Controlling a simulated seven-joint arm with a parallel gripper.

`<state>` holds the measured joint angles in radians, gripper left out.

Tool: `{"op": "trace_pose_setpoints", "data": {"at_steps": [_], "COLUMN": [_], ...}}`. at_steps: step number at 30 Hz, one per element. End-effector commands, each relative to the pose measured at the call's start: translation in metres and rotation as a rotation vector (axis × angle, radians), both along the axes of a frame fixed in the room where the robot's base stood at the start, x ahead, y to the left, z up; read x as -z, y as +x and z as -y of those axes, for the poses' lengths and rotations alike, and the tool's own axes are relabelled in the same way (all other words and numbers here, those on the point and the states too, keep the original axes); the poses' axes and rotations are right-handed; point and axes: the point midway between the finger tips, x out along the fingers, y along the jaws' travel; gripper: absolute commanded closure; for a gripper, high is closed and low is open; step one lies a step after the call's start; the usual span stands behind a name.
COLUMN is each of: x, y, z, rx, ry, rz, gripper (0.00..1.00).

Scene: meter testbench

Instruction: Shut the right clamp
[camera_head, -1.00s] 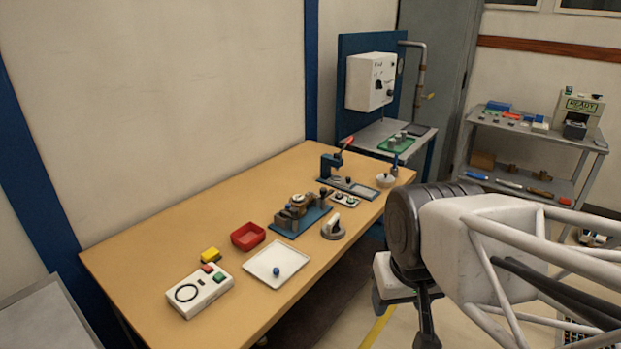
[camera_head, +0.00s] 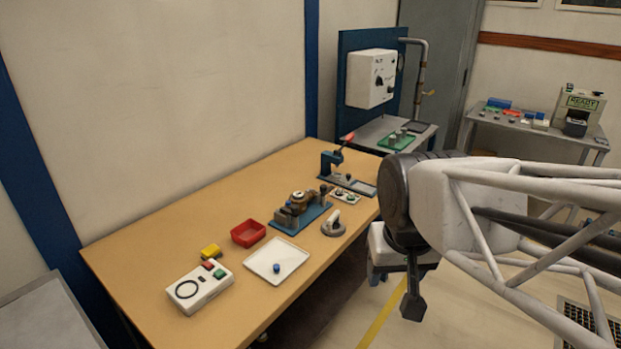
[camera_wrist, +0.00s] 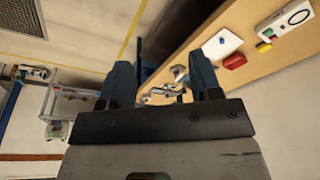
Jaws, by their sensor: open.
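The blue-based clamp fixture (camera_head: 303,219) stands on the wooden bench in the head view, with a brass round part (camera_head: 297,200) seated in it. Dark blocks flank the brass part; the right clamp and its lever position are too small to make out. My gripper (camera_wrist: 162,82) is open and empty in the wrist view, its two dark fingers wide apart. In the head view it hangs off the bench's right edge, clear of the fixture. In the wrist view, the bench items between and beyond the fingers are partly hidden.
On the bench (camera_head: 190,220) are a red bin (camera_head: 248,234), a white tray (camera_head: 290,262) with a blue knob, a button box (camera_head: 200,287), a yellow block (camera_head: 211,251), a grey ring-shaped part (camera_head: 333,224) and a press with a red-tipped lever (camera_head: 331,163). Floor is open beside the bench.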

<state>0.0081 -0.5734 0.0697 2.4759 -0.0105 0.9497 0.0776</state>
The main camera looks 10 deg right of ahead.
Motion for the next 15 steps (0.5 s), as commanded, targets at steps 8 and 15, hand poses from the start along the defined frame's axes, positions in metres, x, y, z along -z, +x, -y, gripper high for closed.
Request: {"op": "trace_pose_setpoints", "data": {"at_steps": [8,15], "x": [-0.021,-0.035], "y": [0.061,0.117], "z": [0.001,0.001], "rx": [0.099,0.192], "ry": [0.021,0.038], "rz": [-0.023,-0.041], "gripper": [0.42,0.42]}}
